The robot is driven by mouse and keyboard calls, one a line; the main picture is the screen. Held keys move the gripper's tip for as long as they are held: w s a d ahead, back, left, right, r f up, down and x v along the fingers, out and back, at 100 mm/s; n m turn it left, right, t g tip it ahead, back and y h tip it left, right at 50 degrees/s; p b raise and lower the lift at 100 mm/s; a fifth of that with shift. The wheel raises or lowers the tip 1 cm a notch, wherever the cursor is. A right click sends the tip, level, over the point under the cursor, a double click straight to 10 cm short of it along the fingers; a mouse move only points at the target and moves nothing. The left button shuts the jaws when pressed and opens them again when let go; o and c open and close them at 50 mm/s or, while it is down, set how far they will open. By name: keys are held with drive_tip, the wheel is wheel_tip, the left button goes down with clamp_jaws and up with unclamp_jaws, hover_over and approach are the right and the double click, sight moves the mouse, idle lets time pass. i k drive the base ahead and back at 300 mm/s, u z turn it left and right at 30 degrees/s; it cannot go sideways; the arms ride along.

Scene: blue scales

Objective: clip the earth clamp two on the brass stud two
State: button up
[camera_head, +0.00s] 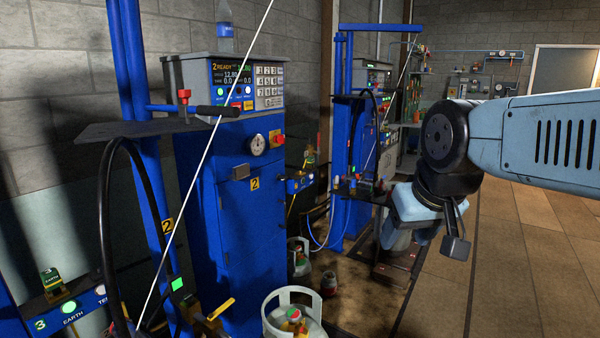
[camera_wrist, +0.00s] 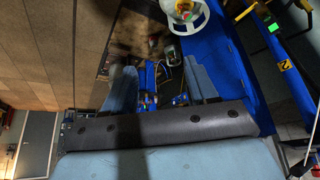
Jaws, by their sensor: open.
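My gripper (camera_head: 408,238) hangs at the right in the head view, in open air right of the blue cabinet. In the wrist view its two blue fingers (camera_wrist: 162,75) stand well apart, with nothing held between them. I cannot make out earth clamp two or brass stud two for certain. The blue cabinet (camera_head: 240,230) marked 2 stands left of centre in the head view. A yellow-handled fitting (camera_head: 221,309) shows low in front of it, with a small green-lit panel (camera_head: 177,285) beside it. Its lower parts are cut off by the frame.
A white-collared gas cylinder (camera_head: 292,318) stands low in front of the cabinet. A blue post (camera_head: 150,180) and black hoses rise on the left. A panel marked 3 EARTH (camera_head: 75,312) is at lower left. The tiled floor (camera_head: 535,265) at right is clear.

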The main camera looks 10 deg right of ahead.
sight(310, 159)
drive_tip(key=u, duration=1.5)
drive_tip(key=i, duration=0.1)
drive_tip(key=z, duration=3.05)
drive_tip(key=i, duration=4.3)
drive_tip(key=u, duration=0.05)
